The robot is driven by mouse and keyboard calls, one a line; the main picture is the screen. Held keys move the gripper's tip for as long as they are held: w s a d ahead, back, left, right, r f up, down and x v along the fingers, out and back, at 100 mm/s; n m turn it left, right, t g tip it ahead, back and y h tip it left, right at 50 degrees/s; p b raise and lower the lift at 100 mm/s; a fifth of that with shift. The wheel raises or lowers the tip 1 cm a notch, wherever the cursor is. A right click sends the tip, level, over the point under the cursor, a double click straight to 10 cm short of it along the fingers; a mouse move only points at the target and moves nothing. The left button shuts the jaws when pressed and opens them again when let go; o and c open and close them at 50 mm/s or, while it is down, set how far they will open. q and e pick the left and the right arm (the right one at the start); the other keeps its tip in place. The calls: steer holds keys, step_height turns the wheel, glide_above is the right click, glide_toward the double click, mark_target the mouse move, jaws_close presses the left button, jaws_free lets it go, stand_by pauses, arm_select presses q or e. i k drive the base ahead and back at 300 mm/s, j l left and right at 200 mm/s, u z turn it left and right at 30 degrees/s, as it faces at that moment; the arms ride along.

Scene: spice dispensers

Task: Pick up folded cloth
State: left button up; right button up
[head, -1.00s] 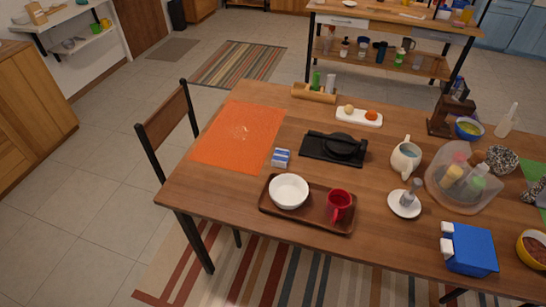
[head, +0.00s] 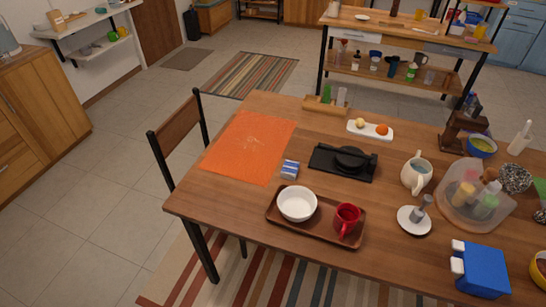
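A small blue and white block-shaped item (head: 290,169) lies on the wooden table between the orange mat and the brown tray. It may be the folded cloth, but it is too small to tell. The flat orange mat (head: 232,160) lies at the table's left end and has pale marks on it. Neither of my grippers is in view, and nothing is held in sight.
The brown tray (head: 326,241) holds a white bowl (head: 297,203) and a red mug (head: 346,219). A black pan-like item (head: 343,162), white pitcher (head: 416,173), clear bin (head: 455,212) and blue box (head: 484,272) stand rightward. A chair (head: 178,132) stands at the left end.

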mark_target(289, 169)
steer(key=i+j+z, duration=0.15)
steer(key=j, duration=0.3)
steer(key=i+j+z, duration=0.15)
steer(key=j, duration=0.25)
steer(key=i+j+z, duration=0.1)
steer(key=j, duration=0.35)
steer(key=j+z, duration=0.15)
steer(key=j, duration=0.3)
steer(key=i, duration=0.05)
